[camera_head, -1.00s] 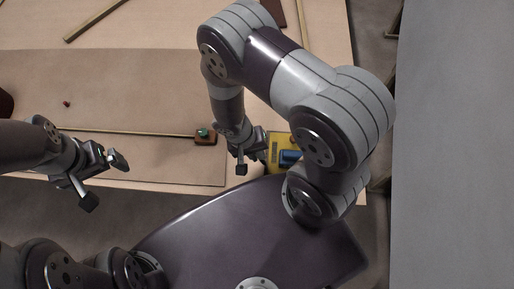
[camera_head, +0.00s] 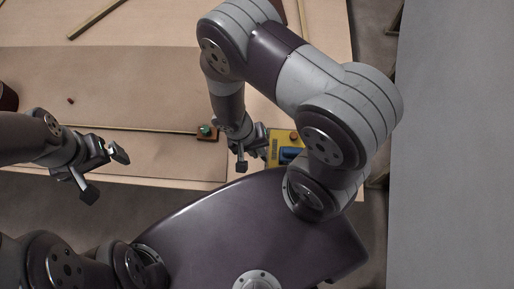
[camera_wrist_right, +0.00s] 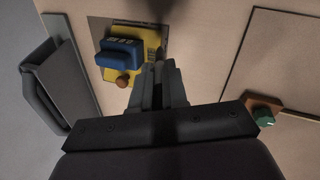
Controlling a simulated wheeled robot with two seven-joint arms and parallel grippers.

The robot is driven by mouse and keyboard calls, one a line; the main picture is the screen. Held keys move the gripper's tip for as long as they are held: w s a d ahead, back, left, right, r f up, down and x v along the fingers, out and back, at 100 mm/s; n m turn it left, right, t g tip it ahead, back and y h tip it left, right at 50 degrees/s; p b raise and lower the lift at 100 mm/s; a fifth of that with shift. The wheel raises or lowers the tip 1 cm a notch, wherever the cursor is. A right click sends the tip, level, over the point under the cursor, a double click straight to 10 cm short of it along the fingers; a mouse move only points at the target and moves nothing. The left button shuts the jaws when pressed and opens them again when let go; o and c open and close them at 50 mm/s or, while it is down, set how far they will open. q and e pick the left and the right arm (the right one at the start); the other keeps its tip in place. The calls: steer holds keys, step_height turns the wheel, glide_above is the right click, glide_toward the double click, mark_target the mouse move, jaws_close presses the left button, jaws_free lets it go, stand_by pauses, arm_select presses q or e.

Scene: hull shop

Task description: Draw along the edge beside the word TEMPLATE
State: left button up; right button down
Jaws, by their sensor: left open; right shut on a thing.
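My right gripper (camera_head: 252,160) is low near the table's front edge, just left of a yellow plate (camera_head: 273,147) with a blue block (camera_head: 290,155) on it. In the right wrist view its fingers (camera_wrist_right: 158,85) are close together on something slim and dark, mostly hidden between them. My left gripper (camera_head: 103,172) is open and empty, over the left front edge of the table. A large thin tan sheet (camera_head: 130,90) lies on the table, with a thin strip (camera_head: 130,130) along its front part. I cannot make out the word TEMPLATE in either view.
A brown block with a green knob (camera_head: 207,132) sits at the strip's right end; it also shows in the right wrist view (camera_wrist_right: 264,110). A wooden stick (camera_head: 95,20) lies at the back. A small red-brown bit (camera_head: 71,100) lies on the sheet. The sheet's middle is clear.

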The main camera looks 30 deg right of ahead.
step_height(320, 180, up, 10)
steer(key=p, duration=0.7)
steer(key=shift+r+p, duration=0.1)
steer(key=shift+p, duration=0.2)
